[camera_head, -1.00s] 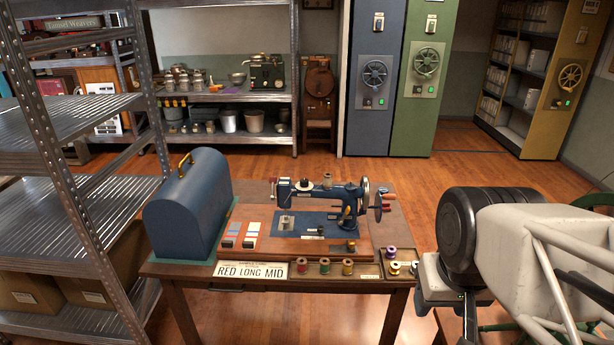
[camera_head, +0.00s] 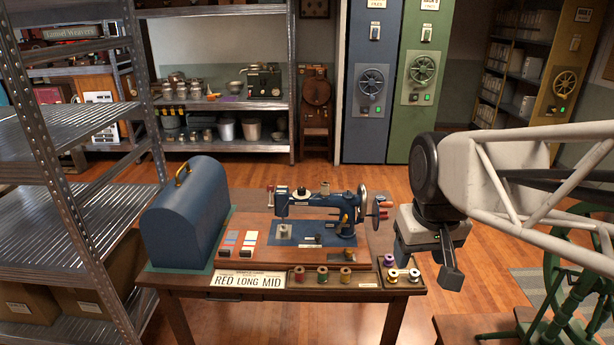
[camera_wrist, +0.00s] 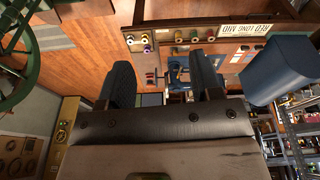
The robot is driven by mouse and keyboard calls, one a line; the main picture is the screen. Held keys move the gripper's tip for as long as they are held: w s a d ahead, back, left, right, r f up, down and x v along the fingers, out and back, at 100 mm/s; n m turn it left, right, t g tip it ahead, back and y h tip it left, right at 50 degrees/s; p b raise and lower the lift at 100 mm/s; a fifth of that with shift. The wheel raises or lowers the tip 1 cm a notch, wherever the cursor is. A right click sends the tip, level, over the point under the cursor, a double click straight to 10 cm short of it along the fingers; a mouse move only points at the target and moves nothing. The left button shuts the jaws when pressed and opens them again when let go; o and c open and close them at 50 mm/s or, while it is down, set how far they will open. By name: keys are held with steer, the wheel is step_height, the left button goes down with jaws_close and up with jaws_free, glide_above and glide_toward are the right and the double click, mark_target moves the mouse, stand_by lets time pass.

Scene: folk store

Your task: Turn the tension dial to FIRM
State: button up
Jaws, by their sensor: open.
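The blue sewing machine (camera_head: 325,212) stands on a wooden base on the table, with a handwheel (camera_head: 362,212) at its right end. In the wrist view the machine (camera_wrist: 178,72) appears partly behind my fingers. I cannot make out the tension dial or its FIRM mark at this size. My gripper (camera_head: 428,262) is open and empty, hanging in the air off the table's right end, right of the machine and apart from it. In the wrist view both fingers (camera_wrist: 162,78) are spread. A card reading RED LONG MID (camera_head: 250,280) stands at the table's front edge.
A blue domed cover (camera_head: 186,214) stands at the table's left end. Thread spools (camera_head: 346,277) line the front, and a tray of bobbins (camera_head: 402,276) sits at the right corner near my gripper. A metal shelf (camera_head: 60,180) is at left. Open floor lies behind the table.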

steer(key=w+a+r+n, duration=0.1)
steer(key=w+a, duration=0.1)
steer(key=w, duration=0.6)
steer(key=w+a+r+n, duration=0.2)
steer(key=w, duration=0.7)
steer(key=n+g, duration=0.2)
steer(key=n, duration=0.5)
glide_above(301, 189)
step_height(301, 189, down, 16)
steer(key=shift+d+f, duration=0.1)
steer(key=shift+d, duration=0.05)
steer(key=shift+w+f, duration=0.15)
steer(key=shift+w, duration=0.05)
steer(key=shift+f, duration=0.1)
steer(key=shift+f, duration=3.8)
